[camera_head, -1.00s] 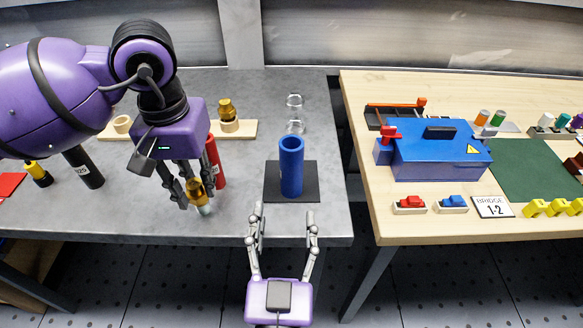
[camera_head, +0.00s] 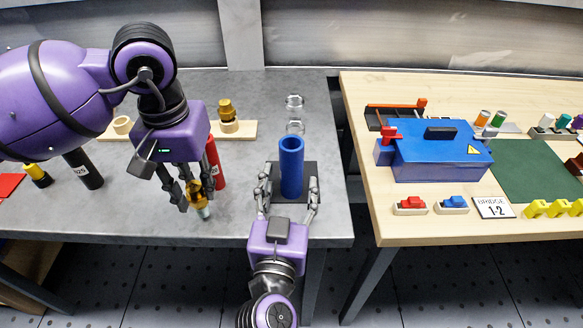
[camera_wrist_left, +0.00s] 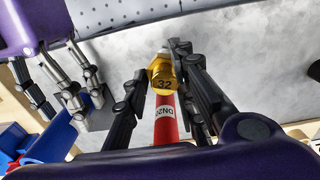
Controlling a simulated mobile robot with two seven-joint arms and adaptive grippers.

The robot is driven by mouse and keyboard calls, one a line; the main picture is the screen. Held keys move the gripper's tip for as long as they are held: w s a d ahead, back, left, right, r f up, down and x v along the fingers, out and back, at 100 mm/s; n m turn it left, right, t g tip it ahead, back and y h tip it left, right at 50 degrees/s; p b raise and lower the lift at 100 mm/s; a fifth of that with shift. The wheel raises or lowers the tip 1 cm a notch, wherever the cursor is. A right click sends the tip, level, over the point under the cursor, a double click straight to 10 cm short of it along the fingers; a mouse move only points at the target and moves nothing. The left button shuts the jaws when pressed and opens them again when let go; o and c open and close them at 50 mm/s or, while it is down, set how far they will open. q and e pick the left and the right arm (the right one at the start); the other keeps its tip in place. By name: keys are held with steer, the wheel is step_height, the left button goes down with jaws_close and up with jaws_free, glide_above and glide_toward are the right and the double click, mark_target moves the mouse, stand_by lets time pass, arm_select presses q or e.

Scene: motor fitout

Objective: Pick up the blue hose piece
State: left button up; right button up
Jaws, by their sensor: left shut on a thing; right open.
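The blue hose piece (camera_head: 291,166) is an upright blue tube on a dark square mat (camera_head: 308,167) near the right end of the grey table. My right gripper (camera_head: 289,188) is open, with one finger on each side of the tube's lower part. I cannot tell whether the fingers touch it. My left gripper (camera_head: 190,202) is shut on a brass fitting (camera_head: 195,190) with a pale lower end and holds it near the table's front edge. In the left wrist view this fitting (camera_wrist_left: 162,77) is marked 32 and sits between the fingers.
A red hose piece (camera_head: 215,162) stands just behind my left gripper. A black hose piece (camera_head: 84,168) is further left. A wooden rack (camera_head: 245,130) and clear rings (camera_head: 294,102) are behind. A gap separates the wooden table (camera_head: 400,232) with the blue box (camera_head: 437,152).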

mark_target(290, 170)
arm_select(q)
steer(key=shift+w+f, duration=0.1)
steer(key=shift+f, duration=0.1)
arm_select(e)
steer(key=shift+w+d, duration=0.2)
steer(key=shift+w, duration=1.35)
jaws_close()
arm_select(q)
steer(key=shift+r, duration=0.1)
